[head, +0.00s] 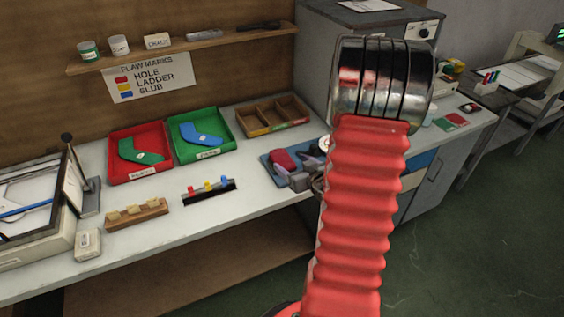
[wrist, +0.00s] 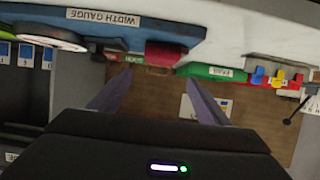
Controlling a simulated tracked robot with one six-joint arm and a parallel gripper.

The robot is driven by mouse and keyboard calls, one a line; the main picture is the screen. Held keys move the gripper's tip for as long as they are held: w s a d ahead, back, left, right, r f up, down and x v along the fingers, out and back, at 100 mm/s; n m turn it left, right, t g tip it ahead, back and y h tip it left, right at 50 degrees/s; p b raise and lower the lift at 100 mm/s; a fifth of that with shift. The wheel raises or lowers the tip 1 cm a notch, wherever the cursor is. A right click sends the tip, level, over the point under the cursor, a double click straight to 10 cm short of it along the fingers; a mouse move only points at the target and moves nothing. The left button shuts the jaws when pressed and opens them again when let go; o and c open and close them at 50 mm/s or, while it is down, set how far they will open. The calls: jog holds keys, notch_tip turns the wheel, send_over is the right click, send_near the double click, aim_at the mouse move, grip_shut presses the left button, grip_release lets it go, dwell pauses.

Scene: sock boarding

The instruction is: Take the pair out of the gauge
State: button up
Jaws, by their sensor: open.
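The width gauge is a blue board (head: 268,169) on the bench, partly hidden behind my arm. In the wrist view its labelled board (wrist: 130,33) runs along the top, with a round dial (wrist: 45,34) at the left. A dark red bundle (head: 284,158), which looks like the pair, lies on the gauge. It also shows in the wrist view (wrist: 168,55), at the board's edge. My gripper (wrist: 157,92) is open, its two purple fingers apart and empty. The bundle appears beyond the fingertips, between their lines. In the head view my arm hides most of the gripper.
A red tray (head: 111,171) and a green tray (head: 227,148) each hold a flat sock-like piece. A divided wooden box (head: 240,121) stands behind the gauge. A rack of coloured pegs (head: 211,198) and a wooden block holder (head: 110,222) stand in front of the trays.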

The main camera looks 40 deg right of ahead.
aim_at(279, 153)
jog(key=x, duration=0.7)
jog(key=shift+w+d+f, duration=0.1)
jog(key=shift+w+f, duration=0.05)
jog(key=shift+w, duration=0.1)
jog(key=shift+x, duration=2.65)
jog(key=c, duration=1.2)
jog(key=shift+c, duration=0.2)
notch_tip(279, 153, up, 10)
jog(key=shift+r, duration=0.1)
